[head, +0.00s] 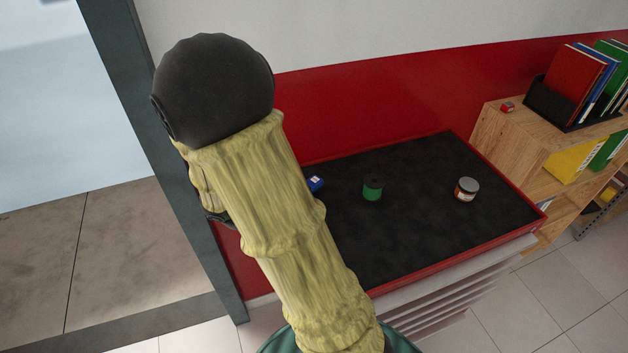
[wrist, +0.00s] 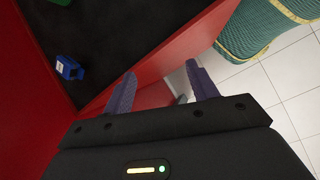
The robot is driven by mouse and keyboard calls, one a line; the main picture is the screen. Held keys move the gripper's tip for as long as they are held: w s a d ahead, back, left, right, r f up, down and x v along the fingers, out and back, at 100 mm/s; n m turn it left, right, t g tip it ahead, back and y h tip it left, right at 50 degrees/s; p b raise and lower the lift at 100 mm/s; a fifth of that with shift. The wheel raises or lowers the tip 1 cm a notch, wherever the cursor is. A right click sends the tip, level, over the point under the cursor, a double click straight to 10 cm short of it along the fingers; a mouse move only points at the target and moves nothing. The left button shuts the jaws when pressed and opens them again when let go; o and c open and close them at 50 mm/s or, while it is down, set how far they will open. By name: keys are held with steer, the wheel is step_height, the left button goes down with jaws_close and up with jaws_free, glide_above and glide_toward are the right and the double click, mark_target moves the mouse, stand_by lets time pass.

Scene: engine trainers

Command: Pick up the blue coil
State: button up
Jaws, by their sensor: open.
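The blue coil (head: 315,183) is a small blue block with a white mark on the black top of the red cabinet. In the head view it sits at the left of the top, partly hidden by my arm. In the wrist view the blue coil (wrist: 69,68) lies at the upper left, apart from the fingers. My gripper (wrist: 160,76) is open and empty, with its two purple-grey fingers apart over the red cabinet edge and the floor. My gripper does not show in the head view.
A green cylinder with a dark top (head: 373,187) and a brown jar with a grey lid (head: 466,189) stand on the black top (head: 425,215). A raised red rim (head: 508,230) edges it. A wooden shelf (head: 522,135) with binders stands at the right.

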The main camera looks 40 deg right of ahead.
mark_target(318, 180)
steer(key=w+d+r+n+t+h+p, duration=0.2)
steer(key=w+d+n+t+h, duration=0.1)
steer(key=w+n+h, duration=0.4)
steer(key=w+n+t, duration=0.1)
steer(key=w+n, duration=0.2)
steer(key=shift+w+d+r, duration=0.15)
steer(key=shift+w, duration=0.15)
steer(key=p+x, duration=0.3)
steer(key=x, duration=0.9)
steer(key=shift+d, duration=0.1)
steer(key=shift+d+r, duration=0.1)
steer(key=shift+w+d+p, duration=0.1)
steer(key=shift+d+p, duration=0.1)
steer(key=shift+p, duration=0.25)
steer(key=shift+p+x, duration=1.15)
steer(key=shift+x, duration=1.25)
steer(key=shift+w+a, duration=0.1)
